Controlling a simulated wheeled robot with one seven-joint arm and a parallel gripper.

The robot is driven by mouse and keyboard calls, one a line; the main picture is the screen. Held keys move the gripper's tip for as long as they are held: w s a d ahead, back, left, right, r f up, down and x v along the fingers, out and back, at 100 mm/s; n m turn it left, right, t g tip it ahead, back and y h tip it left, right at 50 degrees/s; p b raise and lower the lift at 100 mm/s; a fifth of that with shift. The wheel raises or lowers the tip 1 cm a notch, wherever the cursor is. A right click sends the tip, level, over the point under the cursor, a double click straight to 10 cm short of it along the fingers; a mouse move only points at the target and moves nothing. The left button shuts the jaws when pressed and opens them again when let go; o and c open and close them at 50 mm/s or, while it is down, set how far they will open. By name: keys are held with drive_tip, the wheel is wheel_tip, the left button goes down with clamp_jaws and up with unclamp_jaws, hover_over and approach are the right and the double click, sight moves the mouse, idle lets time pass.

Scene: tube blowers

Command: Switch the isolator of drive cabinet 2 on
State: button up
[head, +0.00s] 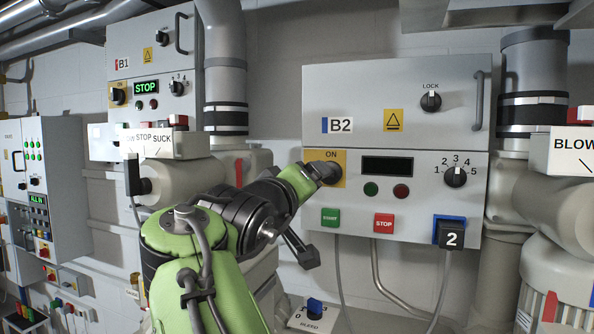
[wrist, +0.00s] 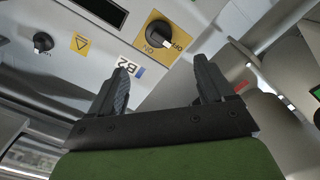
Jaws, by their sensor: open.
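Drive cabinet 2 (head: 400,100) is the grey box labelled B2 on the wall. The cabinet's display (head: 387,166) is dark. My gripper (wrist: 162,72) is open and empty in the wrist view. The knob lies ahead of the gap between its fingers, apart from them.
Pipes flank B2.

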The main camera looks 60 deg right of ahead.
drive_tip(key=w+d+p, duration=0.1)
drive_tip(key=d+p, duration=0.2)
drive_tip(key=d, duration=1.1)
drive_tip(key=shift+w, duration=0.35)
drive_tip(key=shift+a, duration=0.1)
drive_tip(key=c, duration=1)
drive_tip(key=shift+c, duration=0.2)
